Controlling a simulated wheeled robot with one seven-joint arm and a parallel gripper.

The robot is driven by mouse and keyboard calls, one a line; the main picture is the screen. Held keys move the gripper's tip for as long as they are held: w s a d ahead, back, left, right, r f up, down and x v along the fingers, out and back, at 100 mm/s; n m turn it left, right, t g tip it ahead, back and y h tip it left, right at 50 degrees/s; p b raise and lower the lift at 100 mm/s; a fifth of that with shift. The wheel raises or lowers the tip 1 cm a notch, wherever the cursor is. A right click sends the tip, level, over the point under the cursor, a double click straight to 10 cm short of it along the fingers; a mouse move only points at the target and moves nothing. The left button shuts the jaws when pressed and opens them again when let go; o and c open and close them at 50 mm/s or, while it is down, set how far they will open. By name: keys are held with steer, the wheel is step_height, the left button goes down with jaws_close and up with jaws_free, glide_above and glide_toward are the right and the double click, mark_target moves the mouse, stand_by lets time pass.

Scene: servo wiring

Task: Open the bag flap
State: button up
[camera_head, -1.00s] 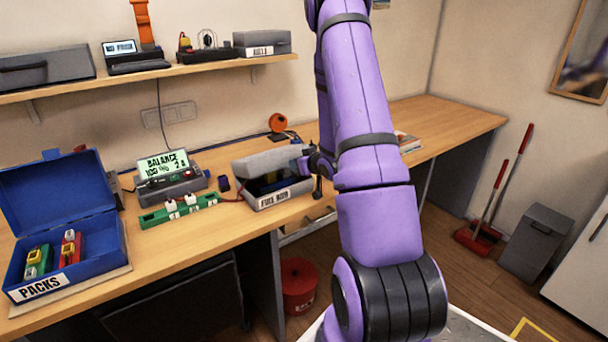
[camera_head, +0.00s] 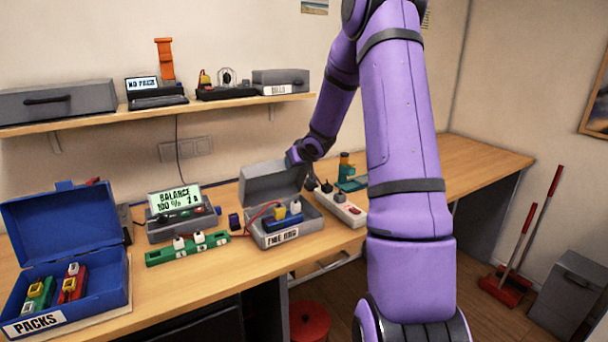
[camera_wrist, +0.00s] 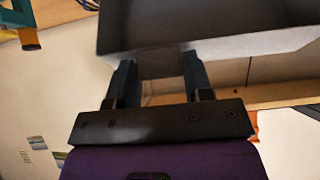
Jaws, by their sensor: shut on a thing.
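The fire bag (camera_head: 290,232) is a grey box with a label on its front, standing on the bench. Its flap (camera_head: 268,184) stands raised at the back, leaving the inside in view. Inside lie a blue pack (camera_head: 282,220) with a white plug and a yellow part, with a red wire over the rim. My gripper (camera_head: 298,154) is at the upper right edge of the flap. In the wrist view my gripper (camera_wrist: 160,75) has its two fingers on either side of a grey tab at the flap (camera_wrist: 210,45) edge, shut on it.
A balance charger (camera_head: 178,218) and a green board (camera_head: 188,248) stand left of the bag. The open blue packs box (camera_head: 75,295) is at far left. A white power strip (camera_head: 341,207) lies right of the bag. A shelf (camera_head: 150,114) runs above.

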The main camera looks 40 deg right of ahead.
steer(key=shift+w+d+r, duration=0.15)
steer(key=shift+w+r, duration=0.05)
steer(key=shift+w, duration=0.35)
steer(key=shift+w+d+r, duration=0.1)
steer(key=shift+w+r, duration=0.05)
steer(key=shift+w, duration=0.4)
steer(key=shift+w+d+r, duration=0.15)
steer(key=shift+w+r, duration=0.05)
steer(key=shift+w, duration=0.35)
steer(key=shift+w+d+g, duration=0.25)
steer(key=shift+w+g, duration=0.15)
steer(key=shift+w, duration=0.35)
steer(key=shift+w+d+g+y, duration=0.2)
steer(key=shift+w+g, duration=0.4)
steer(key=shift+w, duration=0.4)
steer(key=shift+w+d+g+y, duration=0.1)
steer(key=shift+w+d+g, duration=0.1)
steer(key=shift+w+g, duration=0.6)
steer(key=shift+w, duration=0.35)
steer(key=shift+w+d+f, duration=0.1)
steer(key=shift+w+f, duration=0.1)
steer(key=shift+w, duration=0.5)
